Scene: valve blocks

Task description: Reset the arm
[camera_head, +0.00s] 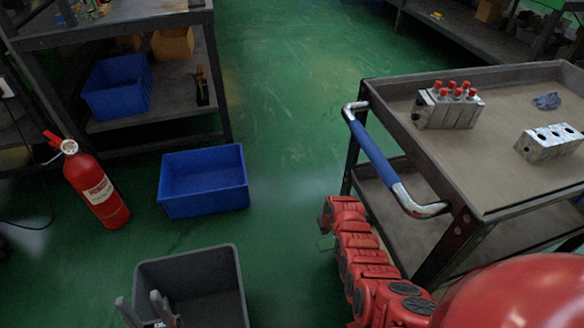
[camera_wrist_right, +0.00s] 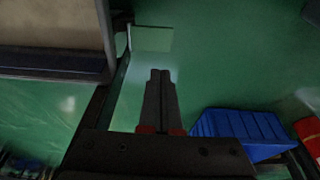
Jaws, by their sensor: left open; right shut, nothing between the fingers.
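My right arm (camera_head: 360,265) is red and folded beside the cart's left side in the head view. Its gripper shows in the right wrist view (camera_wrist_right: 160,75), with the two dark fingers together over green floor and nothing between them. My left gripper (camera_head: 148,303) is at the bottom left of the head view, its two grey fingers apart and empty, in front of a dark grey bin (camera_head: 238,285). On the cart (camera_head: 490,135) stand a valve block with several red-topped valves (camera_head: 447,108) and a metal block with dark holes (camera_head: 549,143). Neither gripper touches a block.
The cart's blue handle (camera_head: 378,155) is close to my right arm. A blue bin (camera_head: 204,182) and a red fire extinguisher (camera_head: 97,187) stand on the floor to the left. A shelf (camera_head: 150,110) holds another blue bin (camera_head: 117,87).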

